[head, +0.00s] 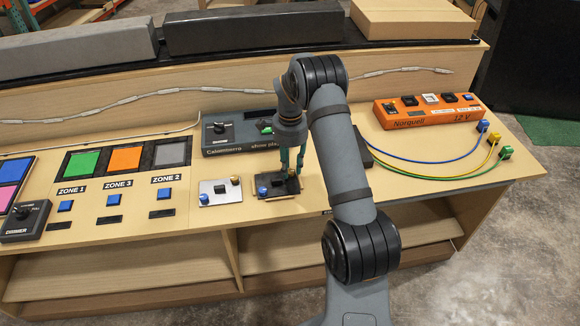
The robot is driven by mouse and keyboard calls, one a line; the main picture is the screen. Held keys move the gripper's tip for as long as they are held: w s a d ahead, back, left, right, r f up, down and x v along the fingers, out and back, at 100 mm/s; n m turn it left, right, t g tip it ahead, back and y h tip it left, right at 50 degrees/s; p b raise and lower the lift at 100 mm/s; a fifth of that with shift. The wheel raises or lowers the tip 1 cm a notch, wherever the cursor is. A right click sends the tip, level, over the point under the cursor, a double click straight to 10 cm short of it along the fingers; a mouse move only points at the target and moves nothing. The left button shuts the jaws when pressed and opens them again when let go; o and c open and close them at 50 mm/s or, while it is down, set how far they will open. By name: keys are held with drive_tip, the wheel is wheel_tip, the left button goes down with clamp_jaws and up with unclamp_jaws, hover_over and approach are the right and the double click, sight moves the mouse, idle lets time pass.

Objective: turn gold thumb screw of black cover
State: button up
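The black cover (277,187) is a small dark plate on the wooden console, below the grey control box. A dark knob stands on it, and a blue knob (262,190) sits at its left. A small gold spot, likely the gold thumb screw (291,172), shows at its upper right. My gripper (291,170) points down over this side of the cover. Its two dark green fingers are apart, one on either side of the gold spot. The view is too small to show whether they touch it. My arm hides the area just to the right.
A silver plate (220,192) with gold and blue knobs lies just left. The grey control box (240,139) stands behind. Lit zone panels and blue buttons fill the left. An orange 12 V box (430,109) with coloured cables lies right. Bare wood lies in front of the cover.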

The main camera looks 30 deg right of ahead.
drive_tip(key=shift+f, duration=0.25)
drive_tip(key=shift+c, duration=0.7)
clamp_jaws()
